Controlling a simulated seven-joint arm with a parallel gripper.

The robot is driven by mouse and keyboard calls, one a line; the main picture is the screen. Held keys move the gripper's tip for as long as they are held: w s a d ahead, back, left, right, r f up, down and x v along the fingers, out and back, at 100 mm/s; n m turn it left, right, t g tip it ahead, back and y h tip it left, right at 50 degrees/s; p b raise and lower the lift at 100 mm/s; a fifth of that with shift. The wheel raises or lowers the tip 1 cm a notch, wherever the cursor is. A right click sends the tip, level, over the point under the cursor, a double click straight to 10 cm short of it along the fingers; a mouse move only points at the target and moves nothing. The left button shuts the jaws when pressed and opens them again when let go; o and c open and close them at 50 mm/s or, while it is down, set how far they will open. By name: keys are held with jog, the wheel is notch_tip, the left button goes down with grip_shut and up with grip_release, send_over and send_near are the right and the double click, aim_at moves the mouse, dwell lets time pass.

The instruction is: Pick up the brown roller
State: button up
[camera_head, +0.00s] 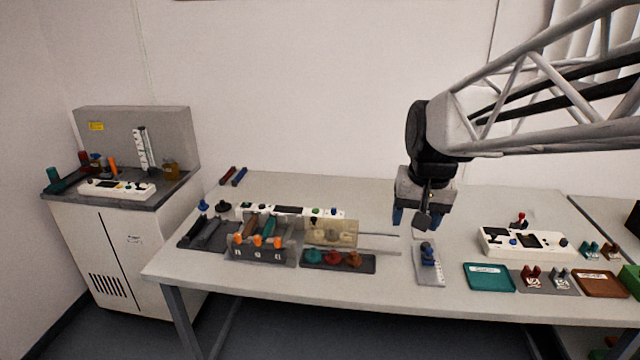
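A brown roller (251,227) appears to lie in the grey, partly see-through holder (262,256) left of the table's middle. It is beside a teal roller (270,227), and orange knobs are on the holder's front. My gripper (420,217) hangs above the table, well to the right of the brown roller and apart from it. Its two blue fingertips are spread, with a dark block between or in front of them. I see nothing held, though that block hides part of the gap.
A tray with teal, red and brown knobs (338,262) stands right of the holder. A dark tray with dark rollers (205,233) is at its left. A blue part on a pale plate (428,262) is near my gripper. A white control panel (525,242) is at right. The table's back is mostly clear.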

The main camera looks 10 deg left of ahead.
jog(key=w+a+f, duration=0.1)
jog(key=w+a, duration=0.8)
jog(key=w, duration=0.3)
jog(key=g+y, duration=0.1)
jog(key=g, duration=0.1)
send_over(250, 223)
jog(key=d, duration=0.1)
notch_tip(250, 223, down, 22)
jog(key=shift+r, duration=0.2)
jog(key=shift+a+f, duration=0.15)
jog(key=shift+f, duration=1.1)
jog(key=shift+f, duration=0.1)
